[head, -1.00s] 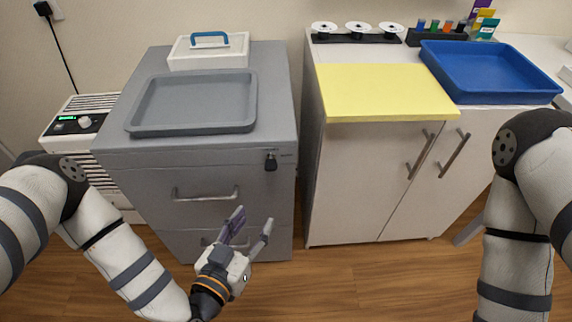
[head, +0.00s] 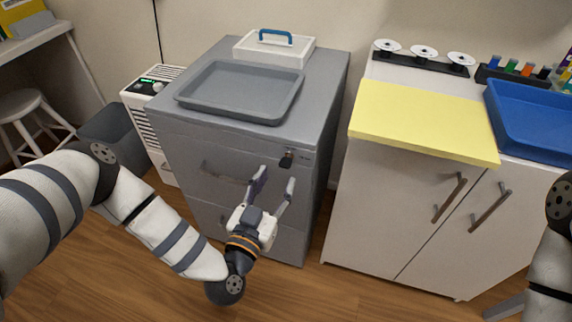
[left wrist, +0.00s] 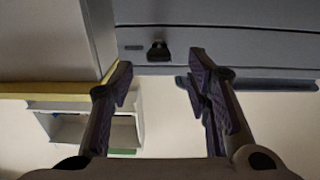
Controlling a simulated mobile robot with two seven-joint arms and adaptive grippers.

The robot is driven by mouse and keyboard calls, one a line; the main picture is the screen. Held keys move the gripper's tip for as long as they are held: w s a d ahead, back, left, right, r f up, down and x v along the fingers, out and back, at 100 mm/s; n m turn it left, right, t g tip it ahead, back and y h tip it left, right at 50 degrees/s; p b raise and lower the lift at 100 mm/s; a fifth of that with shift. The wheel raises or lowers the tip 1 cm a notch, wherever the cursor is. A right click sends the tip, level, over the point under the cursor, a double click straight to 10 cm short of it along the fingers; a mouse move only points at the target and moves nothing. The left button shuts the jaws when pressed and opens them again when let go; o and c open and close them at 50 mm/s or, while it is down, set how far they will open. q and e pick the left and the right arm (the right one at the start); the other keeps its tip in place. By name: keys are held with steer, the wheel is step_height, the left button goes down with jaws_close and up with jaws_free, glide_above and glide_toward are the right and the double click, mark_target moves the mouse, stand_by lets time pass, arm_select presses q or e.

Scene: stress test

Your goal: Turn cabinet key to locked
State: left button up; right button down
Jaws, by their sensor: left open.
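The grey drawer cabinet (head: 240,140) stands left of centre in the head view. Its small black key (head: 287,160) sits in the lock at the upper right of the front, under the top edge. The key also shows in the left wrist view (left wrist: 158,51), between and beyond my fingertips. My left gripper (head: 277,184) is open and empty, just below and in front of the key, apart from it. Its two fingers flank the key in the left wrist view. The key's exact turn angle is too small to tell. My right gripper is out of view.
A grey tray (head: 190,98) and a white box with a blue handle (head: 274,50) are on the cabinet top. Drawer handles stick out below the lock. A white cupboard (head: 385,205) with a yellow board (head: 420,122) stands to the right. The floor in front is clear.

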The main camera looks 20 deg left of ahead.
mark_target(286, 164)
arm_select(q)
steer(key=w, duration=0.6)
steer(key=shift+w+d, duration=0.1)
steer(key=shift+d, duration=0.15)
jaws_close()
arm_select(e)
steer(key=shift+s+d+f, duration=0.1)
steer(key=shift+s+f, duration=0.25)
arm_select(q)
steer(key=n+b, duration=0.1)
steer(key=n, duration=0.3)
steer(key=shift+f+n, duration=0.1)
steer(key=shift+n, duration=0.2)
steer(key=n, duration=0.4)
steer(key=shift+n+b, duration=0.3)
steer(key=n+b, duration=0.1)
steer(key=n, duration=0.4)
steer(key=shift+d, duration=0.1)
steer(key=shift+n+b, duration=0.45)
steer(key=shift+n, duration=1.55)
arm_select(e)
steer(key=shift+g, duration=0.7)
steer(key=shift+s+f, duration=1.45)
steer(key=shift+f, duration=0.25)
